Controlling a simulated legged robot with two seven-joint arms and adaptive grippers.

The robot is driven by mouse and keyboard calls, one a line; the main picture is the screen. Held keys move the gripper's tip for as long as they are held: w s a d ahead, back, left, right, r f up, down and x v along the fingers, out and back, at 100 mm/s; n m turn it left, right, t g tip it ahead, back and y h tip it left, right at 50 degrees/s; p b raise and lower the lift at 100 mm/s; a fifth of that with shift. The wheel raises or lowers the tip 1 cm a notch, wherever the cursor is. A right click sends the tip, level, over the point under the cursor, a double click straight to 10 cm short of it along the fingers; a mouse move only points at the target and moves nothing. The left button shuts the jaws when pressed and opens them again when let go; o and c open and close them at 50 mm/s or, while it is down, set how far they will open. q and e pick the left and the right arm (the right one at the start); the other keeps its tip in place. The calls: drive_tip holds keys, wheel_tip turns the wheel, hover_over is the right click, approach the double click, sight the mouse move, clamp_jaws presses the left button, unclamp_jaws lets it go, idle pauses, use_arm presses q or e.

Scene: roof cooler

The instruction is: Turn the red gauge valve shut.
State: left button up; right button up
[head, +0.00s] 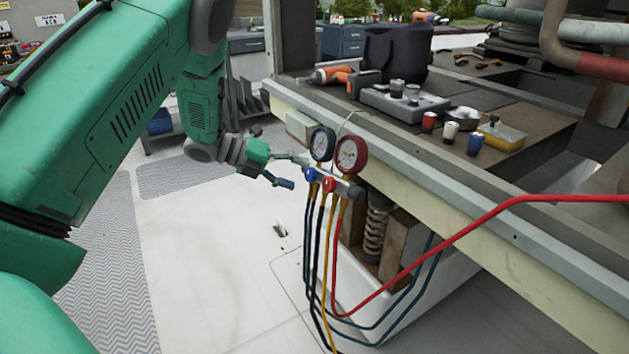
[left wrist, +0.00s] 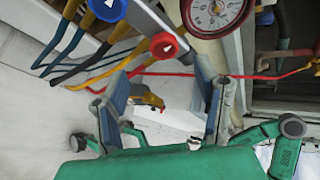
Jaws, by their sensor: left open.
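The red gauge valve (head: 328,184) is a small red knob on the manifold, below the red-rimmed gauge (head: 352,154). A blue knob (head: 311,175) sits just left of it, below the dark-rimmed gauge (head: 321,143). My left gripper (head: 292,172) is open and empty, just left of the manifold with its fingers towards the knobs. In the left wrist view the red knob (left wrist: 165,46), with a white arrow mark, shows beyond and between the fingertips (left wrist: 161,77), apart from them. The blue knob (left wrist: 108,8) is cut by the top edge. My right gripper is out of view.
Blue, black, yellow and red hoses (head: 318,255) hang from the manifold, and the red hose (head: 430,248) loops right. The roof ledge (head: 440,165) above carries a drill (head: 326,76), a grey tray (head: 404,104) and small cans.

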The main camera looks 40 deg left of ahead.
use_arm(q)
drive_tip(key=shift+v, duration=2.15)
drive_tip(key=shift+f, duration=0.1)
